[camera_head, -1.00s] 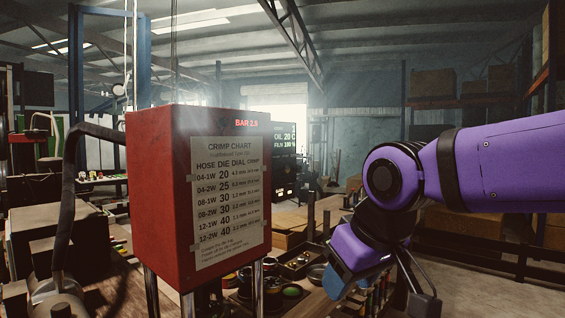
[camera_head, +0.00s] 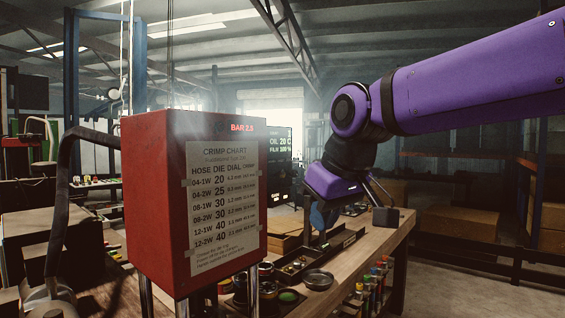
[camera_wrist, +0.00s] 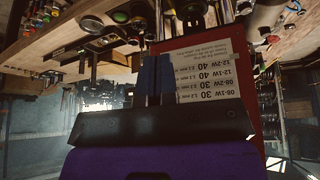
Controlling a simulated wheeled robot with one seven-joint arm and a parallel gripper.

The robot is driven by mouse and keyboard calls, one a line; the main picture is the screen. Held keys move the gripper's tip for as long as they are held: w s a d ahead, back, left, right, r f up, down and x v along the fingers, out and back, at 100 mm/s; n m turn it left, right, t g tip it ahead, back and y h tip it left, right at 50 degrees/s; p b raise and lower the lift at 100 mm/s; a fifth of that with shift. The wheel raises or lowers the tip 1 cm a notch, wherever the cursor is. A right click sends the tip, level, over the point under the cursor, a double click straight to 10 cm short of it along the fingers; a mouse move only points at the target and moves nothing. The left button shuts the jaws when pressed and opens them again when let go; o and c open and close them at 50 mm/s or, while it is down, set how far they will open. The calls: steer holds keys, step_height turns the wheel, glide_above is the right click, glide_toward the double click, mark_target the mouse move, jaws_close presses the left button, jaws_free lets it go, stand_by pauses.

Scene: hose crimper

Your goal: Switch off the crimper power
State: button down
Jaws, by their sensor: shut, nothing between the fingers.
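The crimper's red housing (camera_head: 152,205) stands on metal posts at the left of centre in the head view, with a crimp chart (camera_head: 222,200) on its face and a lit "BAR 2.5" readout. My gripper (camera_head: 322,222) is to the right of the housing and apart from it, above the bench, pointing down. In the upside-down wrist view, its two blue fingers (camera_wrist: 158,76) are together and empty, in front of the chart (camera_wrist: 208,72) and red housing (camera_wrist: 245,97). I cannot pick out the power switch with certainty.
A thick black hose (camera_head: 66,180) arches left of the housing. The floor on the right is open.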

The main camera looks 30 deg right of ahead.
steer(key=w+d+r+n, duration=0.2)
steer(key=w+d+r, duration=0.1)
steer(key=w+r, duration=0.65)
steer(key=n, duration=0.2)
glide_toward(283, 171)
step_height(283, 171, up, 3)
steer(key=shift+s+a, duration=0.1)
steer(key=shift+f, duration=0.2)
steer(key=x, duration=0.9)
steer(key=shift+w+f, duration=0.3)
steer(key=shift+w, duration=0.05)
steer(key=shift+s+f+t+y, duration=0.25)
steer(key=shift+t+y, duration=0.05)
steer(key=shift+t, duration=0.4)
steer(key=shift+s+d+f+t+y, duration=0.1)
steer(key=shift+s+f+t+y, duration=0.25)
steer(key=shift+t, duration=0.55)
steer(key=shift+s+d+f+t+y, duration=0.15)
steer(key=shift+f+t, duration=0.3)
steer(key=shift+t, duration=0.45)
steer(key=shift+r, duration=0.15)
